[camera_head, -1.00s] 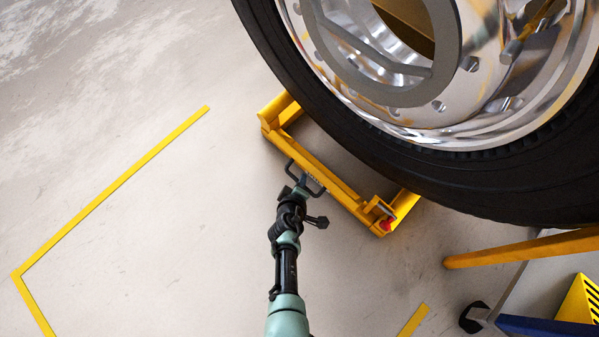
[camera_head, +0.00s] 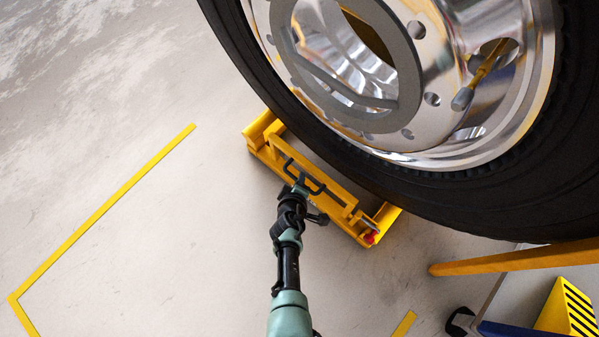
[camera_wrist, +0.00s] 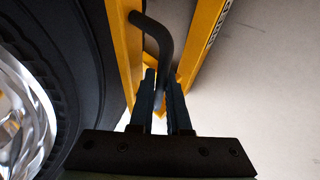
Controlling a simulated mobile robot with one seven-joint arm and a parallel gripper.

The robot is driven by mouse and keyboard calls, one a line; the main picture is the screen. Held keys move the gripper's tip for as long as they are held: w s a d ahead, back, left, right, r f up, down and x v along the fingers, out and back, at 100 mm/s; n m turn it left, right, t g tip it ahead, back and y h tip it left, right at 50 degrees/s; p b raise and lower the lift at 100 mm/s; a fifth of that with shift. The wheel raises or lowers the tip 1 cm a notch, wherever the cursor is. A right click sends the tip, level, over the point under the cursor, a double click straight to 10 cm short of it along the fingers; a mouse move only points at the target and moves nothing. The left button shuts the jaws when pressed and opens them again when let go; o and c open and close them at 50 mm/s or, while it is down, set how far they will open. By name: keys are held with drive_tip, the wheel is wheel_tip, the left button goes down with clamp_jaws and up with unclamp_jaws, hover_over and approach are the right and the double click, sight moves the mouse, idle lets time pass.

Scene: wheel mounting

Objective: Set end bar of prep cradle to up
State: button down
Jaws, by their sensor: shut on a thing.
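The prep cradle (camera_head: 258,132) is a yellow frame on the floor, partly hidden under a large wheel (camera_head: 480,195). Its end bar (camera_head: 338,190) is yellow and carries a black handle (camera_wrist: 163,42). The bar stands on the wheel side of the cradle's outer rail (camera_wrist: 205,42), with a gap between them in the wrist view. My gripper (camera_head: 299,184) is shut on the black handle, and its fingers (camera_wrist: 165,95) also show around the handle in the wrist view. Whether the bar is fully upright I cannot tell.
A red knob (camera_head: 372,237) sits at the cradle's right corner. The tyre is close beside the bar. A yellow leg (camera_head: 510,256) and a yellow-black block (camera_head: 570,308) are at the lower right. The floor at left, with yellow line markings (camera_head: 100,215), is clear.

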drive_tip(key=shift+w+d+r, duration=0.1)
drive_tip(key=shift+w+d, duration=0.05)
drive_tip(key=shift+w, duration=0.1)
drive_tip(key=c, duration=0.9)
unclamp_jaws()
drive_tip(key=shift+r, duration=0.1)
drive_tip(key=shift+s+r+p, duration=0.15)
drive_tip(key=shift+r+p, duration=0.1)
drive_tip(key=shift+p, duration=0.1)
drive_tip(key=p+v, duration=0.3)
drive_tip(key=v, duration=0.3)
drive_tip(key=p+v, duration=0.4)
drive_tip(key=v, duration=0.2)
drive_tip(key=shift+s+f, duration=0.1)
drive_tip(key=shift+s, duration=0.3)
